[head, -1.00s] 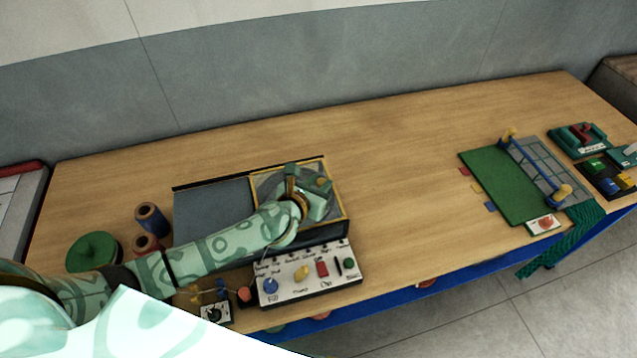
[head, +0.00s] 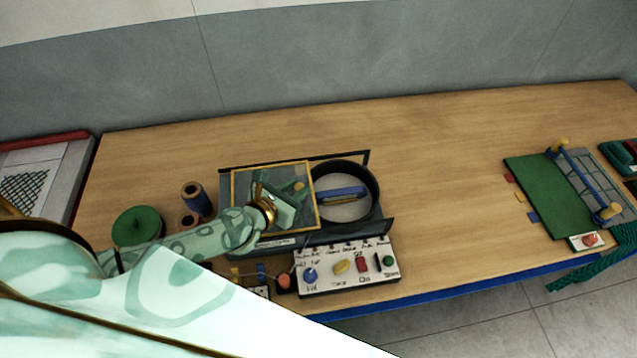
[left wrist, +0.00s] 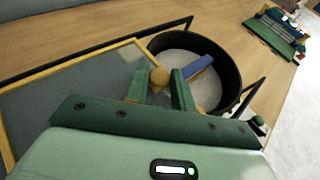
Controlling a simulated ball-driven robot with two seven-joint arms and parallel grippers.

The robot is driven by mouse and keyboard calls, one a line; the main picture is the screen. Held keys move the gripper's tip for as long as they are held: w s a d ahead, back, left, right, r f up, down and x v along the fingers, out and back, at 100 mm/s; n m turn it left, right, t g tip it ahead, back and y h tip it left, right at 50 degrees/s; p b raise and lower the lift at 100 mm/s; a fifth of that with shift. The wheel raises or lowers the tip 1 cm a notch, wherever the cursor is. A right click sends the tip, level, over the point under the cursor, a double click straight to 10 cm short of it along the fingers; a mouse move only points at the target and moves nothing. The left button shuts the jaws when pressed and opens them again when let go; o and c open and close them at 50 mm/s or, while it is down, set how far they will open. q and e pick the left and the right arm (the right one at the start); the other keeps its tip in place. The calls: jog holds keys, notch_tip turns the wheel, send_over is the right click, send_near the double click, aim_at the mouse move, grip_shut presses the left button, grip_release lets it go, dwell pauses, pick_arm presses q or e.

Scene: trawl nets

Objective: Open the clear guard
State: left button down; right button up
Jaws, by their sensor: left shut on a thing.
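The clear guard (head: 243,180) is a see-through panel with a yellow frame, lying over the left part of a dark machine housing. It also shows in the left wrist view (left wrist: 70,85). To its right a round dark drum (head: 372,190) with a pale floor and a blue bar (left wrist: 199,67) inside is uncovered. My left gripper (left wrist: 158,90) is shut on the round yellow knob (left wrist: 159,76) near the guard's right edge; in the head view my left gripper (head: 298,198) partly shows through the panel. My right gripper is not in view.
A white control panel (head: 347,277) with coloured knobs sits in front of the housing. Spools (head: 195,197) and a green round lid (head: 137,226) stand to the left. A green board (head: 545,196) with a blue bar lies at right. The table between is clear.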

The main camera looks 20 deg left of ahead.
pick_arm(q)
jog(key=shift+s+a, duration=0.6)
jog(key=shift+a, duration=0.25)
jog(key=c, duration=1.2)
grip_release()
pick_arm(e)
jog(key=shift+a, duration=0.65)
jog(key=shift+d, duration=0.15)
